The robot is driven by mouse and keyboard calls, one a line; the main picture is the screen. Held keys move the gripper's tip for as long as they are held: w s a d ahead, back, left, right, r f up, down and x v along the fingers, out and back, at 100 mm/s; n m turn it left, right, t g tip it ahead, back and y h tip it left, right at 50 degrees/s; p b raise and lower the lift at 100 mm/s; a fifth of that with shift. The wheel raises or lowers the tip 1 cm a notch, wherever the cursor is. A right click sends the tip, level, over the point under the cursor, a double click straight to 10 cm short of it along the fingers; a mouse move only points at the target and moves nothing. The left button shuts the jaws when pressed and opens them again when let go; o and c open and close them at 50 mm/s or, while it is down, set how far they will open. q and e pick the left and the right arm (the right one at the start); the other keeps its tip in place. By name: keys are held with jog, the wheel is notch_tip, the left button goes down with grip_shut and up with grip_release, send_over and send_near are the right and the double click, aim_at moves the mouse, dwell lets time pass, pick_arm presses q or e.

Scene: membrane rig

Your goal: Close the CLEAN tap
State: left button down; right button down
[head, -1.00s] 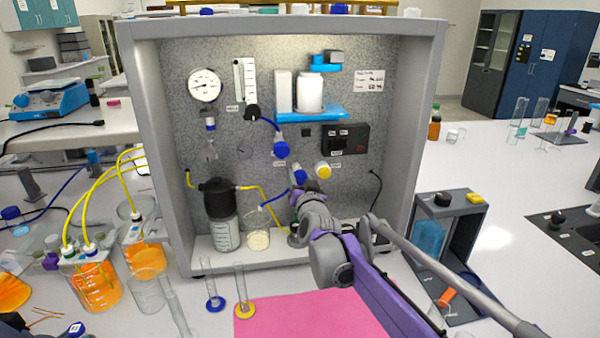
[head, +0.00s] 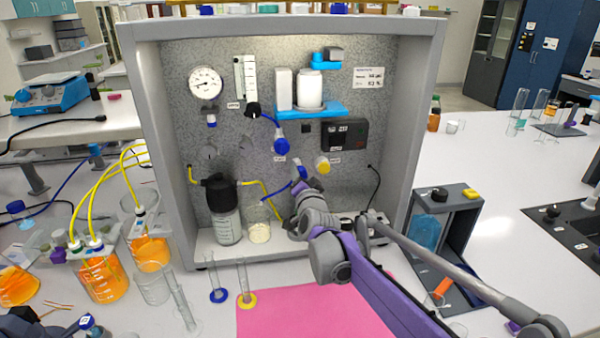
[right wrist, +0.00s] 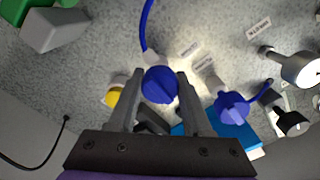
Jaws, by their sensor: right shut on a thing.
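Two blue tap knobs and a yellow knob (head: 322,165) are on the grey speckled panel (head: 362,190). The lower blue tap (head: 300,172) sits just left of the yellow one; the upper blue tap (head: 281,145) is above and left. The labels are too small to read, so I cannot tell by name which is CLEAN. My right gripper (head: 302,181) reaches in from the lower right. In the right wrist view its two fingers stand on either side of the lower blue knob (right wrist: 160,85), shut on it.
The upper blue knob (right wrist: 233,108) and yellow knob (right wrist: 113,97) are close beside the fingers. The grey cabinet walls (head: 422,110) enclose the rig. A pink mat (head: 305,312) lies clear in front.

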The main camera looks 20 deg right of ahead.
jog(key=shift+c, duration=1.6)
grip_release()
jog(key=b+v, duration=0.1)
jog(key=v, duration=1)
jog(key=shift+f, duration=0.1)
